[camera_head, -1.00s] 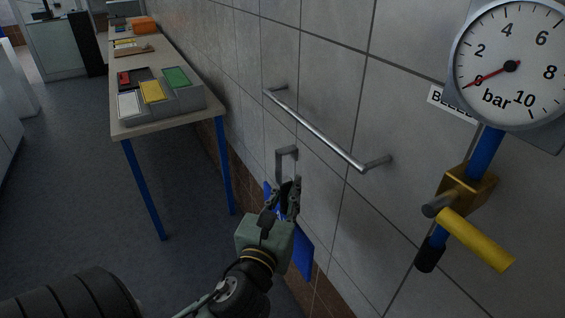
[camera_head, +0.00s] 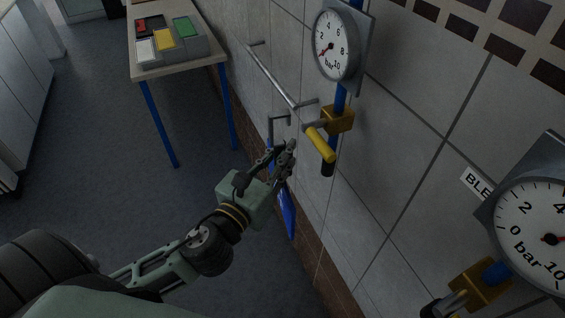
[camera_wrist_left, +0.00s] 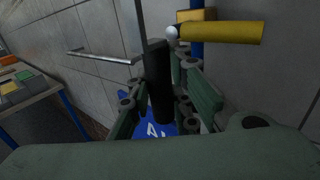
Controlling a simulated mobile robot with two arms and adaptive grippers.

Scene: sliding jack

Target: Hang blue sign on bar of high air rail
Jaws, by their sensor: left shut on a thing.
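The blue sign (camera_head: 286,208) hangs below my left gripper (camera_head: 283,150), beside the tiled wall. Its grey hook-shaped hanger (camera_head: 279,119) rises above the fingers. My left gripper is shut on the sign's hanger. The metal bar of the high air rail (camera_head: 273,76) is on the wall, above and left of the hanger. In the left wrist view the dark hanger (camera_wrist_left: 157,80) stands between the fingers (camera_wrist_left: 165,95), the sign's lettered face (camera_wrist_left: 158,129) is partly hidden below, and the bar (camera_wrist_left: 100,56) is to the left, apart from the hanger. My right gripper is not in view.
A pressure gauge (camera_head: 335,45) with a yellow valve handle (camera_head: 320,144) is on the wall just right of the hanger. A second gauge (camera_head: 545,235) is at the lower right. A blue-legged table (camera_head: 205,54) with coloured boxes stands at the back left. The floor between is clear.

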